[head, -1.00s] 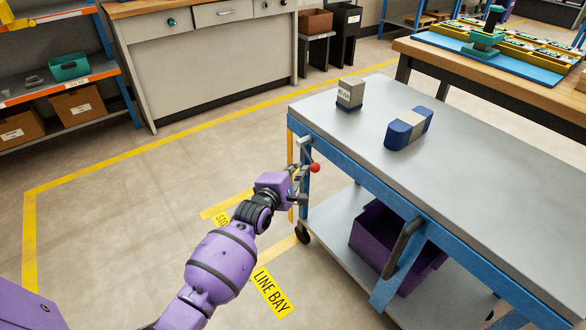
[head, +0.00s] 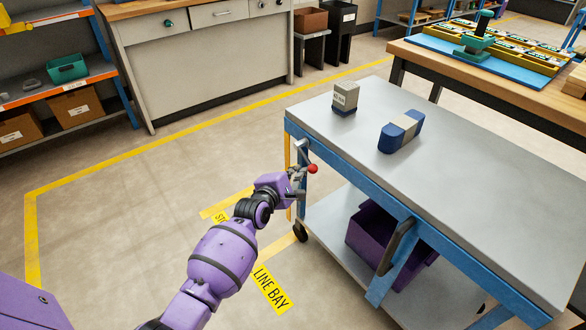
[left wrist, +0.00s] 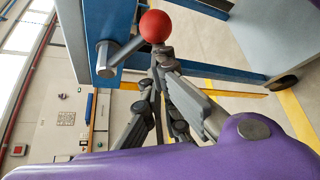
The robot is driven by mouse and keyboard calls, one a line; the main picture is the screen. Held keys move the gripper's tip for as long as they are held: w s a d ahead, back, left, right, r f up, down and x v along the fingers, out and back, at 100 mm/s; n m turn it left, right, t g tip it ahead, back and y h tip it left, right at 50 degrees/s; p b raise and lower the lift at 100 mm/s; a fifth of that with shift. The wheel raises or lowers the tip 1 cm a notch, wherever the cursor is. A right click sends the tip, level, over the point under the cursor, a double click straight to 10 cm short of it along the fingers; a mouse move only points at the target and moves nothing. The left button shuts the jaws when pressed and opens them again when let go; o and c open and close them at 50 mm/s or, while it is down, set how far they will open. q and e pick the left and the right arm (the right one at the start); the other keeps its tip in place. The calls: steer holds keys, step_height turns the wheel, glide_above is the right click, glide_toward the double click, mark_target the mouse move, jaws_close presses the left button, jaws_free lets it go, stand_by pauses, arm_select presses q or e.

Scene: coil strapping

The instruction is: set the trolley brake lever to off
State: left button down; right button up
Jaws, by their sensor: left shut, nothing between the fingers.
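The brake lever is a short grey metal rod with a red ball knob (head: 313,169) at the near left corner of the trolley (head: 440,150). In the left wrist view the red knob (left wrist: 155,26) is at the top centre, and its rod (left wrist: 125,51) runs down left to a pivot on the blue post. My left gripper (head: 299,177) is at the knob, its fingers shut and empty. In the left wrist view the fingertips (left wrist: 160,56) lie just below the knob; I cannot tell whether they touch it. My right gripper is out of view.
A small grey box (head: 345,97) and a blue-and-grey block (head: 401,132) stand on the trolley top. A purple bin (head: 372,236) is on its lower shelf. A workbench (head: 480,75) stands behind the trolley. The floor left of the trolley is clear.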

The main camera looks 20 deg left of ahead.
mark_target(308, 162)
arm_select(q)
steer(key=r+n+g+h+p, duration=0.1)
steer(key=p, duration=0.3)
steer(key=d+r+n+g+h+p, duration=0.1)
steer(key=r+n+p, duration=0.1)
steer(key=p, duration=0.2)
steer(key=s+d+r+n+g+h+p, duration=0.1)
steer(key=r+p, duration=0.1)
steer(key=p, duration=0.2)
steer(key=shift+d+n, duration=0.15)
steer(key=shift+n, duration=0.25)
steer(key=r+n+h+p, duration=0.1)
steer(key=p, duration=0.1)
steer(key=n+g+p, duration=0.1)
steer(key=shift+s+d+r+h+p, duration=0.1)
steer(key=shift+r+h+p, duration=0.25)
steer(key=shift+h+p, duration=0.05)
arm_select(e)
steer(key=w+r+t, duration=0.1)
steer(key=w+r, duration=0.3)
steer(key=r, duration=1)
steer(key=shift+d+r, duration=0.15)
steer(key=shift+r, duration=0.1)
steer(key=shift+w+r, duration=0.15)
